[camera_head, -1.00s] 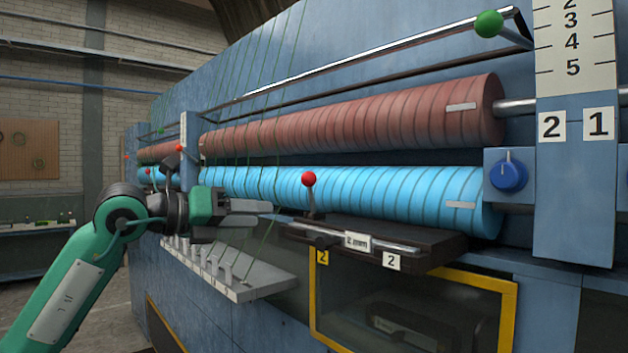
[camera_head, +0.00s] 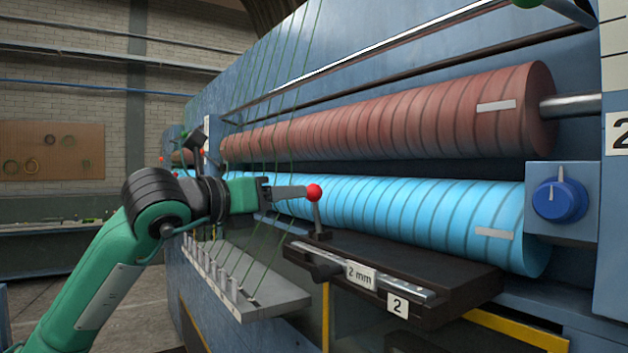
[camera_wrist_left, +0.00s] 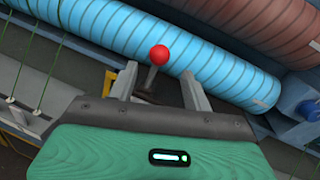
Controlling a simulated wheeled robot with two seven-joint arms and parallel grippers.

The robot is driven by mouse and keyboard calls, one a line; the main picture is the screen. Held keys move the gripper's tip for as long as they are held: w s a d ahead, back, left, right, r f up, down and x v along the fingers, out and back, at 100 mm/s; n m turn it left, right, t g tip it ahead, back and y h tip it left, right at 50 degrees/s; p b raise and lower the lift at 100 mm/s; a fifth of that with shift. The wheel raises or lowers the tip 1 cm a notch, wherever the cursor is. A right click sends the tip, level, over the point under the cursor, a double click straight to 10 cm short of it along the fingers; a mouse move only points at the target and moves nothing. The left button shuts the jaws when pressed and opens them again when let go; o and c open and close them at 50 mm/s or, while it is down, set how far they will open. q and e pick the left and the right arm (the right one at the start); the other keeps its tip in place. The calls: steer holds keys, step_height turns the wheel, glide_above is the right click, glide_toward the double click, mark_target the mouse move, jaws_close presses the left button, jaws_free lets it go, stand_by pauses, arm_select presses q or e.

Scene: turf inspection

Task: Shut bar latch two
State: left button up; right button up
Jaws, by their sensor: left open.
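The bar latch marked 2 has a red ball (camera_head: 314,192) on a short upright grey lever (camera_head: 317,215), at the left end of a dark block (camera_head: 440,275) with a metal bar. My left gripper (camera_head: 302,192) comes in from the left in the head view, its fingertips at the red ball. In the left wrist view the red ball (camera_wrist_left: 159,55) stands between and just beyond the two open fingers (camera_wrist_left: 157,82), with the lever running down between them. Contact cannot be made out. My right gripper is not in view.
Blue (camera_head: 430,215) and red-brown (camera_head: 400,120) rollers run behind the latch. A grey bracket with several pegs (camera_head: 270,300) stands below my left gripper, with green strands (camera_head: 275,90) close by. A blue knob (camera_head: 562,201) is at the right.

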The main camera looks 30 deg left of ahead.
mark_target(310, 191)
arm_select(q)
steer(key=w, duration=0.2)
steer(key=w+p, duration=0.1)
steer(key=w, duration=0.1)
steer(key=w+d+p, duration=0.1)
steer(key=w, duration=0.1)
steer(key=shift+w+d+r, duration=0.1)
steer(key=shift+w+r, duration=0.05)
steer(key=shift+w, duration=0.1)
steer(key=shift+w+d+p, duration=0.1)
steer(key=shift+w+p, duration=0.2)
steer(key=shift+p, duration=0.1)
steer(key=shift+w, duration=0.4)
steer(key=shift+f, duration=0.2)
jaws_close()
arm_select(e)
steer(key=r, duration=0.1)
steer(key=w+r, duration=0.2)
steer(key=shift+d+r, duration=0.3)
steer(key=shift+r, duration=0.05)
